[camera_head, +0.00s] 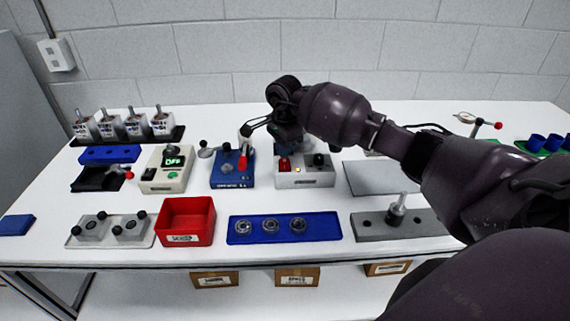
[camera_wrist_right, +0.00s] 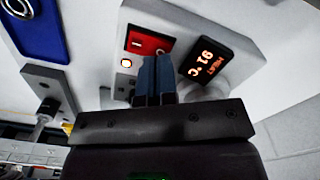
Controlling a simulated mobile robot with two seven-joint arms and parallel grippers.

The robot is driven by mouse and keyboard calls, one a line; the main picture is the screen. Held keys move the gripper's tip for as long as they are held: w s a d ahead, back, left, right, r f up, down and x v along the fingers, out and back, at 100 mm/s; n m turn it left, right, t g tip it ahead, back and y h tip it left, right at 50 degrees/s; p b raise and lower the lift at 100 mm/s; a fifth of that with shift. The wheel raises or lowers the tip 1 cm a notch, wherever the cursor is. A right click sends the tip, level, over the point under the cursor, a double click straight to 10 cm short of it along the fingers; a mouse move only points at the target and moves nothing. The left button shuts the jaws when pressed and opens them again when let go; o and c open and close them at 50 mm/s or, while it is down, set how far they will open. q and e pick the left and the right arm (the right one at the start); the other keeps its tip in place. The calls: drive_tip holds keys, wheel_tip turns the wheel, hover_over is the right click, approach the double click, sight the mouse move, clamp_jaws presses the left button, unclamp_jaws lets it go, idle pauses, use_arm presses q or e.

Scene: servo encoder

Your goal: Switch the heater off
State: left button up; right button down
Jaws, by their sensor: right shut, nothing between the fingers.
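The heater is a light grey box (camera_head: 305,181) in the middle of the table. It also shows in the right wrist view (camera_wrist_right: 185,22). It has a red rocker switch (camera_wrist_right: 147,42), a lit amber lamp (camera_wrist_right: 126,63) and a dark display (camera_wrist_right: 206,60) reading "HEAT 91 °C". My left gripper is not in view.
A blue box with a red lever (camera_head: 233,180) and a beige box with a green "OFF" display (camera_head: 167,178) stand left of the heater. A blue tray with rings (camera_head: 284,238) and a red bin (camera_head: 186,212) lie in front. A grey plate (camera_head: 375,178) lies to the right.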

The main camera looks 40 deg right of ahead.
sight(284, 160)
drive_tip(key=shift+f, duration=0.4)
drive_tip(key=shift+f+b, duration=0.45)
idle(0.5)
drive_tip(key=shift+f, duration=0.2)
drive_tip(key=shift+r, duration=0.7)
drive_tip(key=shift+r+p, duration=0.6)
drive_tip(key=shift+r, duration=0.55)
drive_tip(key=shift+r+p, duration=0.65)
drive_tip(key=shift+r, duration=1.05)
